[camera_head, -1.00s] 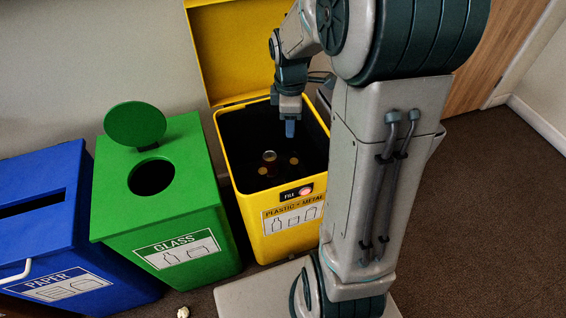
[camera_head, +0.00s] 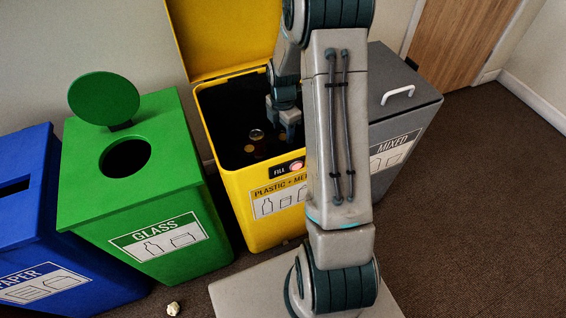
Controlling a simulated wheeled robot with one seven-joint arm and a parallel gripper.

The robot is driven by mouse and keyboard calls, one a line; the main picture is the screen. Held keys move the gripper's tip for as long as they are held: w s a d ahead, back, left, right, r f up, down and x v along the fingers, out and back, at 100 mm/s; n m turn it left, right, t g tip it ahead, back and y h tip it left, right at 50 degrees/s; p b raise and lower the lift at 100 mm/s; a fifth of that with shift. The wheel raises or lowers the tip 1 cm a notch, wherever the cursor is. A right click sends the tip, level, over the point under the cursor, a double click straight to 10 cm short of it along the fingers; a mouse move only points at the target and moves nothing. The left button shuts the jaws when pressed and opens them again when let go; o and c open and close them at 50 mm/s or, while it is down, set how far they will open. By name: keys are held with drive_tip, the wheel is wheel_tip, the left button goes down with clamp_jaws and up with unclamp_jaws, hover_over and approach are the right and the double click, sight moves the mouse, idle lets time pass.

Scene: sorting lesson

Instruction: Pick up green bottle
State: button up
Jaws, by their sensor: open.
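My gripper (camera_head: 290,134) points down into the open yellow plastic and metal bin (camera_head: 246,203), near the right side of its opening. It is open, with nothing seen between its fingers; my arm hides part of the bin. The colours inside are too dark to tell, and I cannot make out a green bottle.
The green glass bin (camera_head: 170,170), with a round hole and raised disc lid, stands left of the yellow bin. The blue paper bin (camera_head: 30,235) is farther left. The grey mixed bin (camera_head: 405,115) is right, lid shut. A crumpled pale scrap (camera_head: 173,308) lies on the floor.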

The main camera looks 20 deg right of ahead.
sight(283, 137)
drive_tip(key=shift+s+a+f+b, duration=0.1)
drive_tip(key=shift+f+b, duration=0.4)
drive_tip(key=shift+f, duration=0.9)
drive_tip(key=shift+s+a+f+b, duration=0.1)
drive_tip(key=shift+f+b, duration=0.4)
drive_tip(key=shift+f, duration=0.85)
clamp_jaws()
